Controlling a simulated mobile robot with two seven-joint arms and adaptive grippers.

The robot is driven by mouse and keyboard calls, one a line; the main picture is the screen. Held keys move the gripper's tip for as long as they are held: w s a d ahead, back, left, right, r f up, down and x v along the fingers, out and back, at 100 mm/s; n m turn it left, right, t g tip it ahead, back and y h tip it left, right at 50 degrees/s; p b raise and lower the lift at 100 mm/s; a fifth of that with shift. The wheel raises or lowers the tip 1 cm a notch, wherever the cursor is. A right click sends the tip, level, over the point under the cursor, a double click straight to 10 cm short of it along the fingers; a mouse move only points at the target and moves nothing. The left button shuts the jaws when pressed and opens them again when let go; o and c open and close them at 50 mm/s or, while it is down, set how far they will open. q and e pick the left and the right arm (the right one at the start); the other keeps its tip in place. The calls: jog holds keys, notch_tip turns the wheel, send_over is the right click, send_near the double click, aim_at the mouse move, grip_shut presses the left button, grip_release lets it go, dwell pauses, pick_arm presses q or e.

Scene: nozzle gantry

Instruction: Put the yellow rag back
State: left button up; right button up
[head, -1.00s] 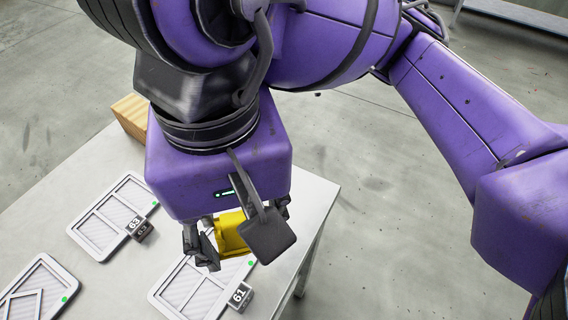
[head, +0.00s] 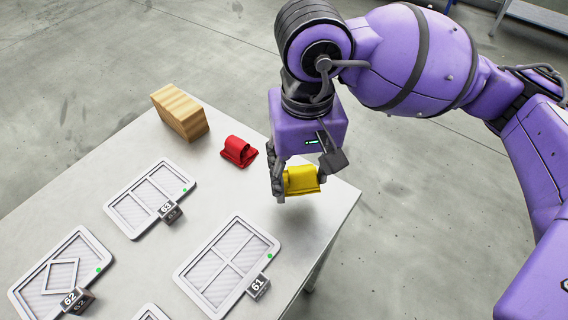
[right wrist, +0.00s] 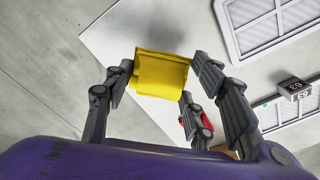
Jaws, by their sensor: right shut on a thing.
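The yellow rag (head: 301,180) is a small folded cloth held between the fingers of my right gripper (head: 299,182), above the right end of the table. In the right wrist view the yellow rag (right wrist: 161,73) sits between the fingertips of my right gripper (right wrist: 163,75), with the pale tabletop and a soft shadow beyond it. A red rag (head: 239,152) lies folded on the table, left of my right gripper. It is partly hidden behind a finger in the right wrist view (right wrist: 183,120). My left gripper is in neither current view.
A wooden block (head: 180,112) stands at the table's back edge. Framed panels with number blocks 61 (head: 258,287), 62 (head: 76,301) and 63 (head: 169,212) lie on the left and front of the grey table (head: 210,200). The tabletop between the red rag and panel 61 is bare.

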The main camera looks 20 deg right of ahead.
aim_at(302, 182)
jog(key=shift+w+d+f, duration=0.1)
jog(key=shift+w+f, duration=0.1)
jog(key=shift+f, duration=0.1)
jog(key=f, duration=0.3)
jog(key=shift+w+d+f, duration=0.1)
jog(key=shift+w+d, duration=0.15)
jog(key=shift+f, duration=0.4)
